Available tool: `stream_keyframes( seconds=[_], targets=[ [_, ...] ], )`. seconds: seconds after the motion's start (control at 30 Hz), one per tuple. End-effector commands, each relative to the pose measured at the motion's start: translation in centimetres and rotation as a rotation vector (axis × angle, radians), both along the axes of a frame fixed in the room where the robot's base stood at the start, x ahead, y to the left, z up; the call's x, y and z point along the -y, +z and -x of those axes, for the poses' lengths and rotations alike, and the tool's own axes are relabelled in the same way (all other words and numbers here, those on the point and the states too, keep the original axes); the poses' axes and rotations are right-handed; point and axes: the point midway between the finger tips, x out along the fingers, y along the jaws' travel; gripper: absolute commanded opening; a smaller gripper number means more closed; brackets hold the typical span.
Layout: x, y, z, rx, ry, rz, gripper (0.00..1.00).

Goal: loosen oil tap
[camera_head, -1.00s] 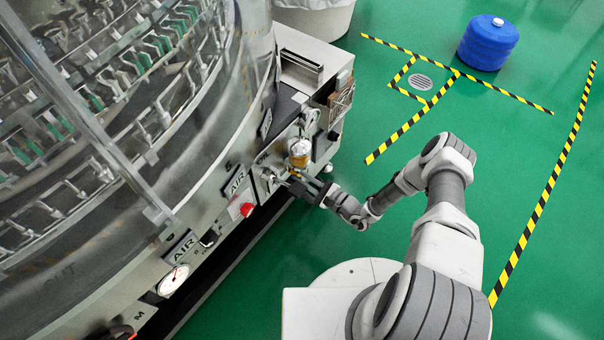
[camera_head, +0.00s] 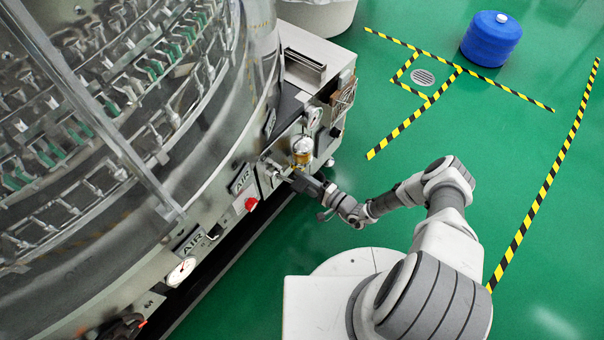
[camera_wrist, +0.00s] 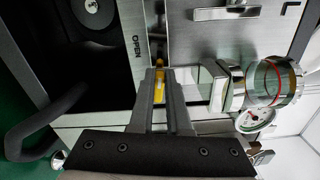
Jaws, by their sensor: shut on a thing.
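The oil tap shows in the wrist view as a small yellow handle (camera_wrist: 159,80) between my fingers, below the word OPEN on the metal panel. My gripper (camera_wrist: 166,78) is shut on this yellow handle, and its fingers hide part of it. In the head view, my gripper (camera_head: 292,177) reaches the machine's side panel just below the amber oil cup (camera_head: 302,150). The tap itself is hidden there. The clear cup with a red ring (camera_wrist: 279,82) stands to the right of my fingers in the wrist view.
The large rotary washer (camera_head: 150,215) fills the left. A red knob (camera_head: 251,204) and a pressure gauge (camera_head: 181,271) sit along its side. Open green floor lies to the right, with striped tape and a blue drum (camera_head: 491,39) farther off.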

Motion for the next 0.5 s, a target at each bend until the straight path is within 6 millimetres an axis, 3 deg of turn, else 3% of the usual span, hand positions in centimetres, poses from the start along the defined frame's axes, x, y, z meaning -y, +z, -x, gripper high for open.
stream_keyframes(
  seconds=[0.5],
  targets=[
    [0.13, -0.29, 0.03, 0.082, -0.002, 0.067, 0.0]
  ],
)
